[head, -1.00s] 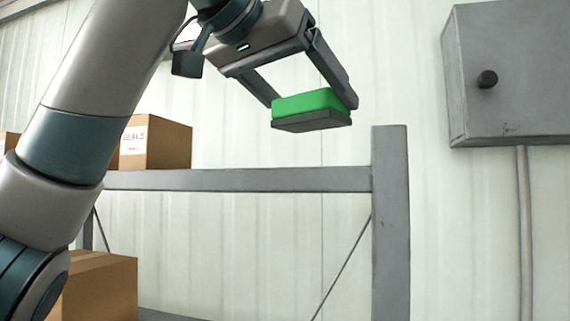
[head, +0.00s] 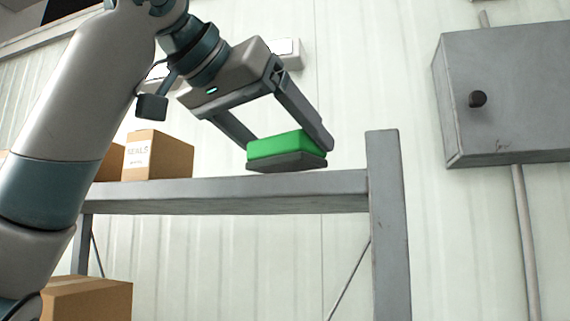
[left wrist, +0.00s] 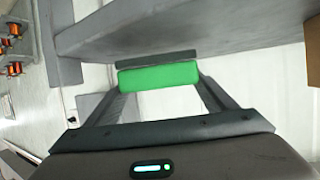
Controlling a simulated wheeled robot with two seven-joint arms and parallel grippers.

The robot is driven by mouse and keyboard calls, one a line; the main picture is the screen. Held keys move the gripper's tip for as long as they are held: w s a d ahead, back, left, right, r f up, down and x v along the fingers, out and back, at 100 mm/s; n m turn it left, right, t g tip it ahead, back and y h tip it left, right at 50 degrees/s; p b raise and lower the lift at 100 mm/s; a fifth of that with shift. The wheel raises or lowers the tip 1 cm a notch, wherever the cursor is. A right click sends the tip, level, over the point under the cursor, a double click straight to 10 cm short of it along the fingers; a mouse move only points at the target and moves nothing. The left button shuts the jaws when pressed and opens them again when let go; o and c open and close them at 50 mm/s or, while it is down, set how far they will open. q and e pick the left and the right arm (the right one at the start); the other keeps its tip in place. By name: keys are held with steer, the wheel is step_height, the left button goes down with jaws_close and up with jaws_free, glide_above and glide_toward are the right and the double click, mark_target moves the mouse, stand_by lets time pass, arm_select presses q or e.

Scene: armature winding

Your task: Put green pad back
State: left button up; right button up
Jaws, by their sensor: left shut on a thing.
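The green pad (head: 286,145) is a green block with a dark grey layer on its lower side. My left gripper (head: 288,148) is shut on it, with one finger at each end. In the head view the pad is just above the top beam of the grey shelf (head: 240,190), slightly tilted; I cannot tell whether it touches. In the left wrist view the pad (left wrist: 158,77) lies between the fingers, beside the grey shelf surface (left wrist: 190,25). My right gripper is not in view.
A cardboard box (head: 158,155) stands on the shelf's top to the left of the pad. Another box (head: 88,298) is on a lower level. The shelf's upright post (head: 387,220) rises at the right. A grey wall cabinet (head: 505,95) hangs further right. The shelf top between box and post looks clear.

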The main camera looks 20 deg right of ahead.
arm_select(q)
step_height(320, 180, down, 2)
steer(key=shift+b, duration=0.45)
steer(key=o, duration=1.1)
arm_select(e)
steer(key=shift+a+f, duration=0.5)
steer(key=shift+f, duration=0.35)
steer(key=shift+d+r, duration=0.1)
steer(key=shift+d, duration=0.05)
arm_select(q)
steer(key=shift+s+a+r, duration=0.15)
steer(key=shift+a, duration=0.15)
steer(key=b+v, duration=0.4)
steer(key=v, duration=0.7)
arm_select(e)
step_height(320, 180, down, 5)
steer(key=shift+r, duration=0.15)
